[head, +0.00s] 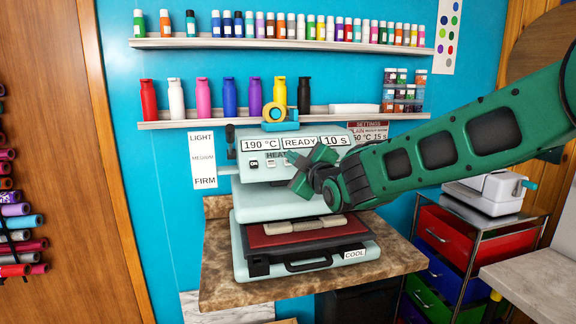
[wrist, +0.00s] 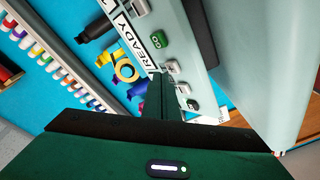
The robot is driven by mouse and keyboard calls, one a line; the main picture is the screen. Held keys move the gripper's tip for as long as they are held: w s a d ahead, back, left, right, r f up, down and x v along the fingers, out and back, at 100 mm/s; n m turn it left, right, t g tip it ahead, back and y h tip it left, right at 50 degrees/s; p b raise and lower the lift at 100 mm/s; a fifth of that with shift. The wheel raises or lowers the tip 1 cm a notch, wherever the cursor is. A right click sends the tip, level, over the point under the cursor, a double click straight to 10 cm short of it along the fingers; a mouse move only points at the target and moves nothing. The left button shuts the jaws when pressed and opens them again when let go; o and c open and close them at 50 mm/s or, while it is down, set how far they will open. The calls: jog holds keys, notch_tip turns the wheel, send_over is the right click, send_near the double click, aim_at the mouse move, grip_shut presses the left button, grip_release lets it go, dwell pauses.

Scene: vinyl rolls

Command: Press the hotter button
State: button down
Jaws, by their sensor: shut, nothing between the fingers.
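The heat press (head: 305,215) has a panel showing 190 °C, READY and 10 s. Small buttons (head: 262,163) sit below the 190 °C display at the panel's left. In the wrist view a green button (wrist: 157,40) and several small grey buttons (wrist: 182,89) line the panel.
The press stands on a stone-look counter (head: 220,285), with a red pad and a light bar on its lower part. Shelves (head: 170,43) of bottles run along the blue wall. A drawer cart (head: 450,250) stands to the right. Vinyl rolls (head: 15,222) hang at the left.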

jog(key=shift+w+f, duration=0.1)
jog(key=shift+w+a+f, duration=0.1)
jog(key=shift+w+f, duration=0.05)
jog(key=shift+w+a+f, duration=0.1)
jog(key=shift+w+f, duration=0.2)
jog(key=shift+f, duration=0.05)
dwell(1.1)
jog(key=shift+s+r, duration=0.1)
jog(key=shift+s+d+r, duration=0.2)
jog(key=shift+s+r, duration=0.3)
jog(key=shift+r, duration=0.05)
dwell(0.3)
jog(key=s+r, duration=0.1)
jog(key=s+d+r, duration=0.1)
jog(key=s+r, duration=0.1)
jog(key=shift+s+r, duration=0.2)
jog(key=shift+r, duration=0.05)
dwell(1.6)
